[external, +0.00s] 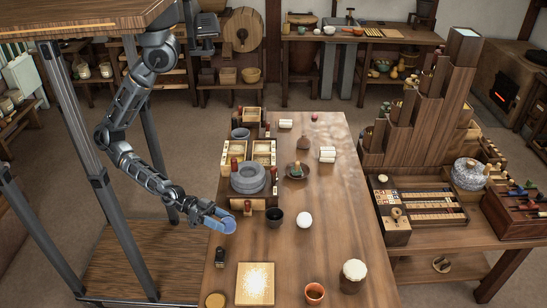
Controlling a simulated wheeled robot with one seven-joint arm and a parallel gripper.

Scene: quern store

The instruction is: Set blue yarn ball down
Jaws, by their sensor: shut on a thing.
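My gripper (216,214) is at the left edge of the long wooden table (335,190), with my arm reaching in from the left. It is shut on a rounded blue thing, which I take for the blue yarn ball (227,225). The jaws partly cover the ball. The ball is over or close to the table's left edge; I cannot tell whether it touches the top.
A dark cup (275,219) and white ball (304,219) stand right of my gripper. A small black object (220,257) and pale square board (256,284) lie nearer. The stone quern (248,178) sits behind. The table's right middle is clear.

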